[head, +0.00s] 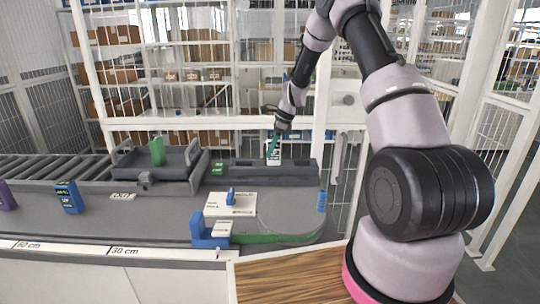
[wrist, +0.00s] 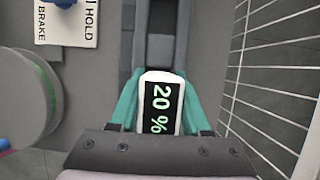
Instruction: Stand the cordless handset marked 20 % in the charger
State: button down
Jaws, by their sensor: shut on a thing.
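The cordless handset, white with a black face marked 20 % in green, shows in the wrist view (wrist: 162,105) and small in the head view (head: 273,158). My gripper (wrist: 158,115) is shut on it, with a teal finger on each side; it also shows in the head view (head: 274,146). A long dark grey block with recesses, which looks like the charger (head: 302,171), lies right at the handset's lower end. It shows behind the handset in the wrist view (wrist: 160,50). I cannot tell whether the handset's foot is in a recess or just above it.
A white plate (head: 243,209) with a blue knob lies in front of the block. A blue bracket (head: 208,232) and a blue cylinder (head: 321,202) stand nearby. A grey tray (head: 178,170) holds a green item. A blue box (head: 68,197) stands at left. Wire fencing (wrist: 275,70) runs close on the right.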

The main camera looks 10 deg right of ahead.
notch_tip(320, 180, down, 2)
jog(key=shift+f, duration=0.2)
jog(key=shift+c, duration=1.8)
grip_release()
jog(key=shift+r, duration=0.1)
jog(key=w+v, duration=0.1)
jog(key=v, duration=1.1)
jog(key=s+r+n+t+h, duration=0.1)
jog(key=s+r+n, duration=0.3)
jog(key=s+r, duration=0.5)
jog(key=s+r+n+t, duration=0.25)
jog(key=s+r, duration=0.35)
jog(key=r, duration=0.5)
jog(key=s+r+n+t, duration=0.1)
jog(key=s+n, duration=0.4)
jog(key=s, duration=0.6)
jog(key=s+d+r+n+t+h, duration=0.1)
jog(key=s+r+n, duration=0.3)
jog(key=s, duration=0.7)
jog(key=shift+s+r+n+t+h, duration=0.2)
jog(key=shift+n+t+h, duration=0.15)
jog(key=shift+t, duration=0.1)
